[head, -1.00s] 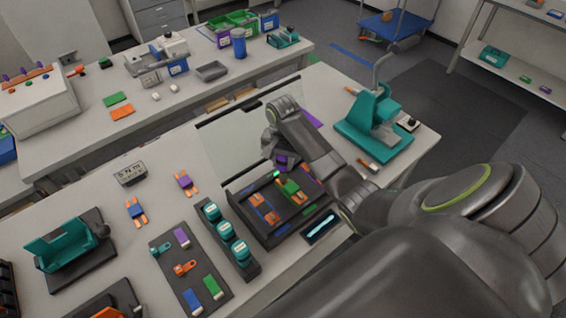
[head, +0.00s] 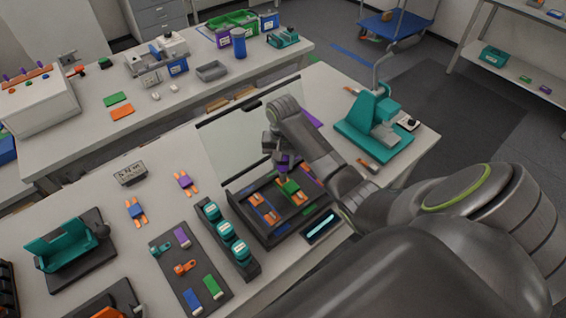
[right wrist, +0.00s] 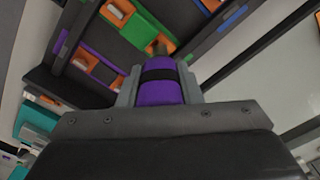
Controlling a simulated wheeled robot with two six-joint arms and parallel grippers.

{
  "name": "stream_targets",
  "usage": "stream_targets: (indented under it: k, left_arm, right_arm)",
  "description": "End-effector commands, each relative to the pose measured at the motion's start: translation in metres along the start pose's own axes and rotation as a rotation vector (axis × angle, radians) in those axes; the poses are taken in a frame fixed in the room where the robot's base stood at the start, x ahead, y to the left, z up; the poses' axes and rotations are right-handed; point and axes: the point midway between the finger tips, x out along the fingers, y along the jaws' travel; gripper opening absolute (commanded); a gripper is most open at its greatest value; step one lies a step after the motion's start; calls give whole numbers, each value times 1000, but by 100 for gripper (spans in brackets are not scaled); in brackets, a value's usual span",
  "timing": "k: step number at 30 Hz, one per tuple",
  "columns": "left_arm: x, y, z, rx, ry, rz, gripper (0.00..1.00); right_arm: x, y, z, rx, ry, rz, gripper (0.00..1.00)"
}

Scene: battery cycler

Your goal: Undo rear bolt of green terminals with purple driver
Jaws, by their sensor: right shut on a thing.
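My right gripper (head: 281,155) is shut on the purple driver (head: 284,163), just above the rear end of the green terminals (head: 290,187) in the dark cycler tray (head: 257,232). In the right wrist view the purple driver (right wrist: 160,92) has a black band and sits between the fingers. Its short metal tip (right wrist: 156,47) points at the lower end of the green block (right wrist: 142,27). I cannot tell whether the tip touches a bolt; the bolt itself is hidden. My left gripper is out of view.
A row of teal-capped round parts (head: 225,232) stands left of the tray. A clear panel (head: 235,140) rises behind it. A teal press (head: 372,125) stands to the right. A dark mat (head: 190,262) with coloured pieces lies front left.

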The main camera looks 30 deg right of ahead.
Motion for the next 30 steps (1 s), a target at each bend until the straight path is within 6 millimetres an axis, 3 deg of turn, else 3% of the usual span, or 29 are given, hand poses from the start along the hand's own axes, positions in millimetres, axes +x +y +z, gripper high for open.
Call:
stream_targets:
  k: [9, 20, 30]
  left_arm:
    - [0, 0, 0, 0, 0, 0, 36]
    - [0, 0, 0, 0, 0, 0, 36]
    - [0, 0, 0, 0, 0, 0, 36]
  right_arm:
    - [0, 1, 0, -233, 1, -1, 0]
    - [0, 1, 0, -264, 1, -1, 0]
    - [0, 1, 0, -506, 0, -2, 0]
